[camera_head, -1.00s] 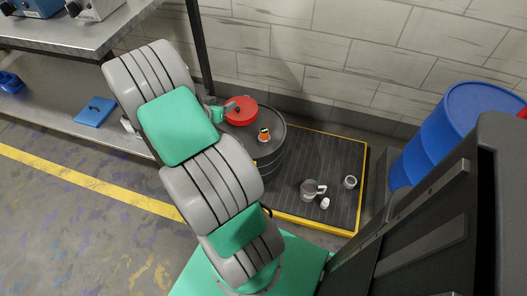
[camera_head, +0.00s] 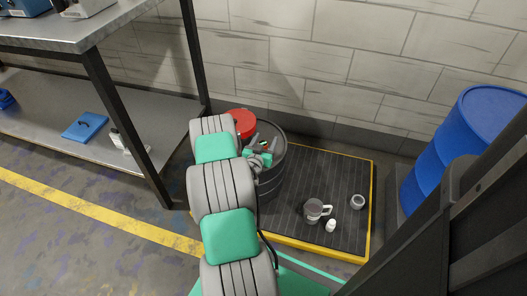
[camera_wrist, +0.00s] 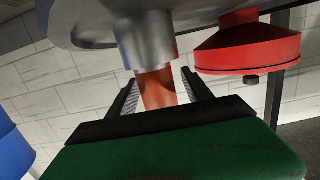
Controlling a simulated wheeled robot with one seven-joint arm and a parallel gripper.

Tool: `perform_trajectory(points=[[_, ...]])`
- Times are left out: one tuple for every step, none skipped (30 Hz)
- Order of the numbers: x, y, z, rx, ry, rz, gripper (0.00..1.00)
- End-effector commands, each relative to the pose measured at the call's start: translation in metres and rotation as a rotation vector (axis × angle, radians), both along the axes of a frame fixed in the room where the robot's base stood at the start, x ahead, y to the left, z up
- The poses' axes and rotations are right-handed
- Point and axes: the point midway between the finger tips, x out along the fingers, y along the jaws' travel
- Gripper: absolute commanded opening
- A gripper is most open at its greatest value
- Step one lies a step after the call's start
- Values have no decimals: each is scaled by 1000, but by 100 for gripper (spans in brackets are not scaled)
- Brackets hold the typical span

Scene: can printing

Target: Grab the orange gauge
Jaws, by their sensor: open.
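The orange gauge (camera_wrist: 158,90) shows in the wrist view as an orange part joined to a silvery cylinder. The wrist picture looks upside down, with the drum top along its upper edge. My gripper (camera_wrist: 160,88) is open, with one dark finger on each side of the orange part. I cannot tell whether either finger touches it. In the head view my gripper (camera_head: 264,150) is over the top of the dark drum (camera_head: 270,185) and hides most of the gauge there.
A red container (camera_head: 243,122) stands on the drum beside my gripper; it also shows in the wrist view (camera_wrist: 247,50). A black pallet (camera_head: 300,235) with yellow edges holds a mug (camera_head: 313,211) and small containers. A blue barrel (camera_head: 450,150) stands right, a metal bench (camera_head: 100,38) left.

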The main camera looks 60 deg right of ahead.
Motion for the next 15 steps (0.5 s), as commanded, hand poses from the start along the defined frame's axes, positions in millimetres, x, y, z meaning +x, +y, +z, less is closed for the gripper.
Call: perform_trajectory(points=[[0,0,0,1,1,1,59],[0,1,0,1,1,1,59],[0,1,0,1,1,1,59],[0,1,0,1,1,1,57],[0,1,0,1,1,1,55],[0,1,0,1,1,1,51],[0,1,0,1,1,1,49],[0,1,0,1,1,1,46],[0,1,0,1,1,1,43],[0,1,0,1,1,1,41],[0,1,0,1,1,1,38],[0,1,0,1,1,1,35],[1,1,0,1,1,1,33],[1,1,0,1,1,1,30],[1,1,0,1,1,1,27]])
